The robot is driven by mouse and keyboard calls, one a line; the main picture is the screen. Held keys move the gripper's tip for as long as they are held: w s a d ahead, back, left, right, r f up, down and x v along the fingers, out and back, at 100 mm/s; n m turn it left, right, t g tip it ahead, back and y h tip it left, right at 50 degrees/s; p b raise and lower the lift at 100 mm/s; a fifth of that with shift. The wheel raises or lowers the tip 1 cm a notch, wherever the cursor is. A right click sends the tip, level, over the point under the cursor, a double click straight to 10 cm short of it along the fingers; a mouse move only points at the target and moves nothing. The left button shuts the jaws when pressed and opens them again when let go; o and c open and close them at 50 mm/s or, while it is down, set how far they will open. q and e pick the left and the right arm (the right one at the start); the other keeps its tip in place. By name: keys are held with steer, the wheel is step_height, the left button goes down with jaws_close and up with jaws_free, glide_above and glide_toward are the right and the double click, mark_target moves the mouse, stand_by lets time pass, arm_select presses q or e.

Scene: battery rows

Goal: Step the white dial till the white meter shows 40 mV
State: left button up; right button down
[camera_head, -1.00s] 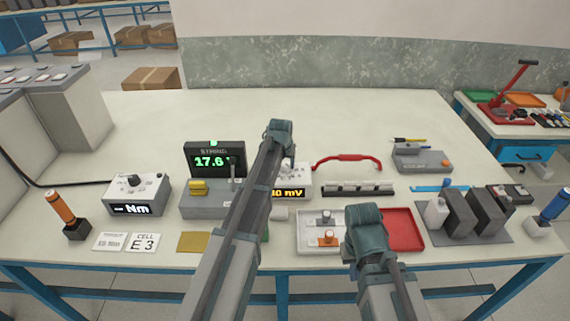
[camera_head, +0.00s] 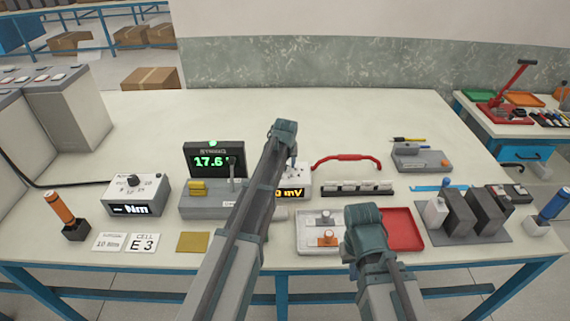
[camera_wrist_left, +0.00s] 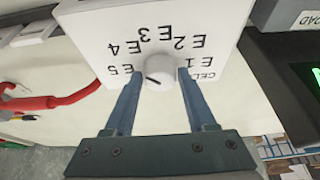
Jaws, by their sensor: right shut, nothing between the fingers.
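The white meter (camera_head: 302,187) stands on the table in the head view; its amber display (camera_head: 291,194) shows "0 mV", with any leading digit hidden behind my left arm. In the left wrist view, the white dial (camera_wrist_left: 158,74) sits on the meter's white face (camera_wrist_left: 100,30), with labels E1 to E5 around it upside down. The dial has a short dark mark; which label it points at is unclear. My left gripper (camera_wrist_left: 160,72) has one finger on each side of the dial and looks shut on it. My right gripper (camera_head: 364,222) is shut and empty over the parts tray.
A grey unit (camera_head: 205,207) with a green 17.6 display stands left of the meter. A white Nm box (camera_head: 150,198) and an E 3 card (camera_head: 142,243) are further left. The tray's red section (camera_head: 404,230) is empty.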

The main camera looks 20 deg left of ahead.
arm_select(q)
steer(key=shift+o, duration=1.4)
steer(key=shift+r, duration=0.15)
steer(key=p+v, duration=1.2)
steer(key=v, duration=0.1)
steer(key=shift+s+r+p, duration=0.2)
steer(key=shift+p, duration=0.2)
steer(key=shift+d, duration=0.1)
steer(key=s+d+f+m+g+b, duration=0.1)
steer(key=s+d, duration=0.4)
steer(key=s, duration=0.5)
steer(key=s+d+f+m+g+b, duration=0.1)
steer(key=s+d, duration=0.4)
steer(key=s, duration=0.5)
steer(key=s+d+f+m+g+b, duration=0.1)
steer(key=s+d+m, duration=0.4)
steer(key=s, duration=0.5)
steer(key=shift+s+f+g, duration=0.3)
steer(key=shift+f+g, duration=0.4)
